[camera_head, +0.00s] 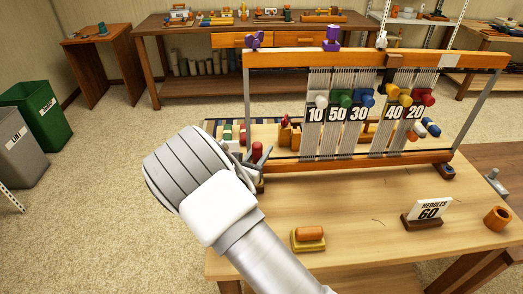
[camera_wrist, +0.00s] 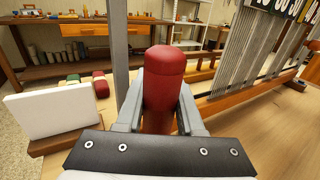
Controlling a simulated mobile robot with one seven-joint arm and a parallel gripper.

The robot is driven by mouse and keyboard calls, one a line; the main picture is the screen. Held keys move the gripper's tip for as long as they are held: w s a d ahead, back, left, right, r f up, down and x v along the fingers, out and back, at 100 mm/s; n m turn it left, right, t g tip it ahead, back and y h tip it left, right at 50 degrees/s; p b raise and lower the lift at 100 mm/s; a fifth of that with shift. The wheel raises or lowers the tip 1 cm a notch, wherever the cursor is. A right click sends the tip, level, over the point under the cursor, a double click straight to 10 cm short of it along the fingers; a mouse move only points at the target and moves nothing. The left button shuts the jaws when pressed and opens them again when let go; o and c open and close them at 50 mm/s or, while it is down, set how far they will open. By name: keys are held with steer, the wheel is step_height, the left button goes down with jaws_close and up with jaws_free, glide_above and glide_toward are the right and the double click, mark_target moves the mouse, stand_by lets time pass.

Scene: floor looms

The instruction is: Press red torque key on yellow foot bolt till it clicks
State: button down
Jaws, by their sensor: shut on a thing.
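The red torque key (camera_head: 257,151) stands about upright between the fingers of my gripper (camera_head: 250,160), at the loom's left front foot. In the wrist view the red key (camera_wrist: 165,75) fills the gap between the two grey fingers of the gripper (camera_wrist: 162,92), which is shut on it. A small yellow patch (camera_head: 260,187) shows just below the fingers in the head view, at the left foot of the loom (camera_head: 360,165); it looks like the yellow foot bolt. The key's lower end is hidden, so I cannot tell whether it touches the bolt.
A white card (camera_wrist: 52,115) on a wooden stand is close on the left in the wrist view. On the table (camera_head: 350,225) are a yellow-and-orange block (camera_head: 308,240), a "Heddles 60" sign (camera_head: 428,209) and a wooden ring (camera_head: 497,218). Hanging threads with coloured knobs are to the right.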

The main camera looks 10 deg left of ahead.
step_height(320, 180, up, 6)
steer(key=p, duration=0.4)
stand_by(0.3)
stand_by(0.3)
